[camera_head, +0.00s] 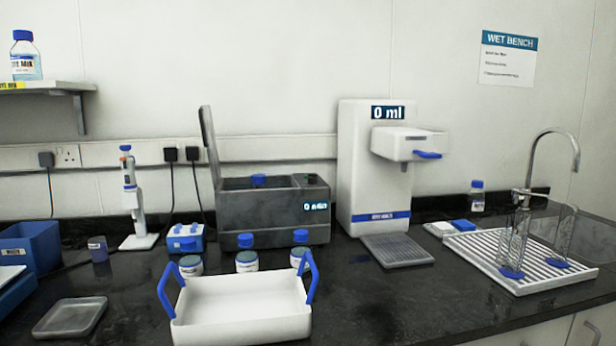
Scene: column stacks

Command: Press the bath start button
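The grey water bath (285,228) stands on the dark bench left of centre, with its lid (209,145) raised upright at its left end. A display (316,206) on its front right reads "0 min", though the text is small. On its top right is a small dark round part with a hint of green (312,178); it may be the start button, but I cannot tell for sure. A blue-capped item (259,180) shows at the bath's opening. My gripper is not in view.
A white tray with blue handles (240,312) and several blue-lidded jars (247,260) stand in front of the bath. A white dispenser (362,165) reading "0 ml" stands to its right. A pipette stand (135,205) is at left, a drying rack (520,262) at right. Bench front right is clear.

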